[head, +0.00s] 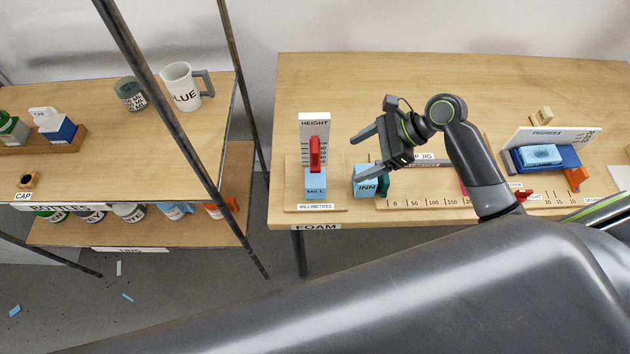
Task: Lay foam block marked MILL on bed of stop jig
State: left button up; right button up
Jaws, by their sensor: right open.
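The light-blue foam block marked MILL (316,188) stands at the foot of the height gauge (314,124), under its red slider. The stop jig (425,203) lies to the right, a long wooden board with a millimetre scale. Its label is partly covered by my right gripper. Another light-blue block, lettered INN (365,184), is at the jig's left end beside a dark green piece. My right gripper (359,157) is open and empty. Its fingers point left, and its lower fingertip overlaps the INN block in the picture; I cannot tell whether they touch. My left gripper is not in view.
An angle gauge (552,138) with a blue block stands on the right of the table. A small wooden piece (541,116) lies behind it. The back of the table is clear.

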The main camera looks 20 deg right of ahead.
send_near(316, 178)
jog(key=x, duration=0.4)
jog(key=shift+a+f, duration=0.25)
jog(key=shift+f, duration=0.15)
jog(key=shift+p+x, duration=0.7)
jog(key=shift+x, duration=2.05)
jog(key=shift+r, duration=0.1)
jog(key=c, duration=1.1)
